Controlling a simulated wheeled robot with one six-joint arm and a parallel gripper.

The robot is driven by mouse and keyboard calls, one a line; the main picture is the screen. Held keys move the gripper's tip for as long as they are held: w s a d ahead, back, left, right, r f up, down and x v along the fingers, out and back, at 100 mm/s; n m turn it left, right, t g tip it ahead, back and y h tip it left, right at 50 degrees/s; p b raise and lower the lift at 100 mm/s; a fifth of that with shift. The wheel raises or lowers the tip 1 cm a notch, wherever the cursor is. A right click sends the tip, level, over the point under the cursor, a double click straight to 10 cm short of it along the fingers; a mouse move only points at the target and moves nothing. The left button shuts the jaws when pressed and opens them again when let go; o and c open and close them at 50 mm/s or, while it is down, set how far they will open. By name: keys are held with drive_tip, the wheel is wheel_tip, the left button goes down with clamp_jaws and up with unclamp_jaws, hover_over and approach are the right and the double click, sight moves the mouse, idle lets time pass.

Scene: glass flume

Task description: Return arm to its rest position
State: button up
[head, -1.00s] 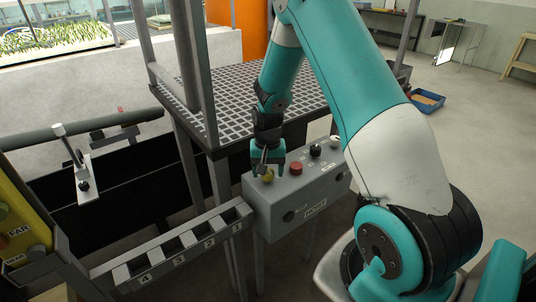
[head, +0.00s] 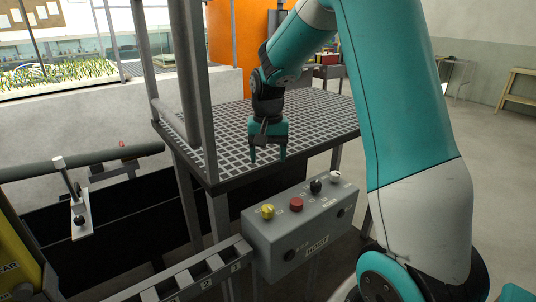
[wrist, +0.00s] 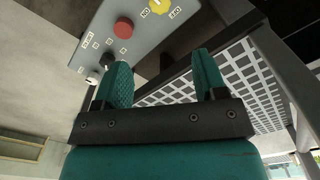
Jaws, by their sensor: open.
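My gripper (head: 268,154) is open and empty in the head view, pointing down just above the front edge of the grated platform. It is above and behind the grey control box, apart from it. In the wrist view my gripper's two teal fingers (wrist: 165,80) are spread with nothing between them. The grey control box (head: 325,231) carries a yellow knob (head: 267,211), a red button (head: 296,204), a black knob (head: 316,186) and a white knob (head: 335,176). The wrist view also shows the yellow knob (wrist: 162,4) and the red button (wrist: 123,27).
The grated platform (head: 225,131) has grey posts (head: 196,90) on its left. A numbered slotted rail (head: 190,279) runs to the lower left of the box. A lever (head: 68,178) stands at the left. An orange cylinder (head: 234,50) stands behind. Open floor lies to the right.

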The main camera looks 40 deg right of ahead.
idle(0.5)
drive_tip(key=s+a+r+n+y, duration=0.1)
drive_tip(key=s+a+r+n, duration=0.15)
drive_tip(key=a, duration=0.45)
drive_tip(key=s+a+r+n+y, duration=0.1)
drive_tip(key=s+a+r+n, duration=0.1)
drive_tip(key=s+a+n, duration=0.35)
drive_tip(key=s+a+r+n+y, duration=0.2)
drive_tip(key=s+a+n, duration=0.4)
drive_tip(key=s+a, duration=0.8)
drive_tip(key=shift+s+a+n, duration=0.3)
drive_tip(key=shift+s+n, duration=0.1)
drive_tip(key=shift+s, duration=0.05)
